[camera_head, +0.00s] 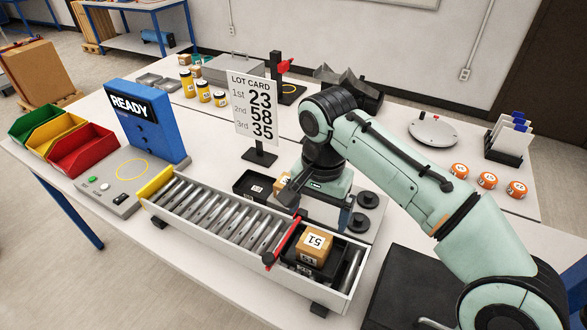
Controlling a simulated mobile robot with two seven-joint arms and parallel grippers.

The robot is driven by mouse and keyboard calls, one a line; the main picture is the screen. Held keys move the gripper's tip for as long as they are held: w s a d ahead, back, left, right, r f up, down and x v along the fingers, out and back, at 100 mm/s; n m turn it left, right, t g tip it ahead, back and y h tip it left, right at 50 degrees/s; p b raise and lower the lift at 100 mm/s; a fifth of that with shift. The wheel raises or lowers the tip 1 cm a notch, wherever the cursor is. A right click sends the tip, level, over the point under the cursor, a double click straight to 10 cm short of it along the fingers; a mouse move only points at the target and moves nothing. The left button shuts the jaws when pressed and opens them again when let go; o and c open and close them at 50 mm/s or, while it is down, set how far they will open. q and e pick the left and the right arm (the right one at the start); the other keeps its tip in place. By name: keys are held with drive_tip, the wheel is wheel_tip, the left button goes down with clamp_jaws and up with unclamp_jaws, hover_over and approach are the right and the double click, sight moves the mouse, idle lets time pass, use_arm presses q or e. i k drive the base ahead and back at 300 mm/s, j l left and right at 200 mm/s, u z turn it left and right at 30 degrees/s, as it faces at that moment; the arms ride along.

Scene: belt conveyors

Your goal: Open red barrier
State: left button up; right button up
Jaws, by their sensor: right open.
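The red barrier (286,238) lies across the roller conveyor (222,215), with a black mount at its near end. Just right of it, a dark tray (335,258) on the rollers holds a brown box (314,245) with a number label. My right arm comes in from the right and bends down behind the conveyor. My right gripper (322,205) is open, beyond the barrier and apart from it as far as I can tell. Its fingertips are hard to make out. My left gripper is not in view.
A yellow end stop (155,182) closes the conveyor's left end. A lot card (252,107) stands behind it, and a blue READY panel (145,122) at left. A button box (108,190) and colored bins (85,148) sit farther left. Another dark tray (243,190) is close to my gripper.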

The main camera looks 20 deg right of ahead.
sight(269, 259)
drive_tip(key=k+j, duration=0.8)
